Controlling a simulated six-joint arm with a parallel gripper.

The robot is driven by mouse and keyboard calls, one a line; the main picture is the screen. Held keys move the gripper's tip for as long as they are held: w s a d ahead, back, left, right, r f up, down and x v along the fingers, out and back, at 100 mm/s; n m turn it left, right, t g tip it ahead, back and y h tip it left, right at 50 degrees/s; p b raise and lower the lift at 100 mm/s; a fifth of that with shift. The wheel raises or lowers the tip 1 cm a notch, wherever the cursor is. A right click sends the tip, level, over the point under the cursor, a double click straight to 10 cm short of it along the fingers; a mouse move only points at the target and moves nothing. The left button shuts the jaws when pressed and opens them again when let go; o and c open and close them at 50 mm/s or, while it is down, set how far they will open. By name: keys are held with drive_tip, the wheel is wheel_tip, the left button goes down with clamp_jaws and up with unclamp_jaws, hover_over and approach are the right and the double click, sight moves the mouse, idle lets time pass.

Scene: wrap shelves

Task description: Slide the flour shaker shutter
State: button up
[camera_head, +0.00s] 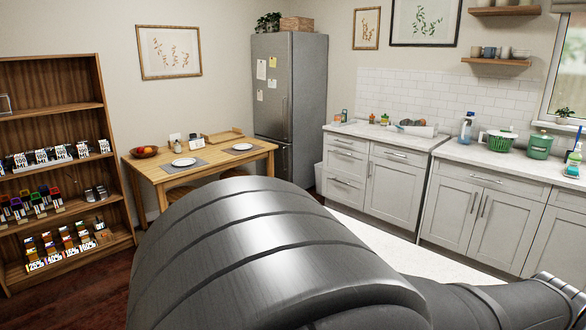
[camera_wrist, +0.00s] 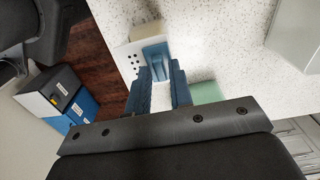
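In the wrist view a white piece with small dark holes (camera_wrist: 133,58) lies on a speckled pale worktop (camera_wrist: 215,35); it looks like the flour shaker. A blue part (camera_wrist: 154,52) on it looks like the shutter. My gripper (camera_wrist: 159,70) points at it with two blue fingers set apart. The blue part shows just beyond and between the fingertips. I cannot tell whether the fingers touch it. The shaker's near side is hidden behind the fingers. In the head view my arm fills the lower middle, and neither the gripper nor the shaker can be made out.
In the wrist view a pale green thing (camera_wrist: 206,94) is right of the fingers and a grey box (camera_wrist: 296,42) is at upper right. Blue and white boxes (camera_wrist: 62,100) are at left. The head view shows a shelf rack (camera_head: 55,84), a wooden table (camera_head: 215,168) and counters (camera_head: 480,165).

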drive_tip(key=shift+f, duration=0.35)
drive_tip(key=shift+r, duration=0.3)
drive_tip(key=c, duration=0.3)
drive_tip(key=shift+s+a, duration=1.15)
drive_tip(key=shift+s, duration=0.1)
idle(0.6)
drive_tip(key=o, duration=0.4)
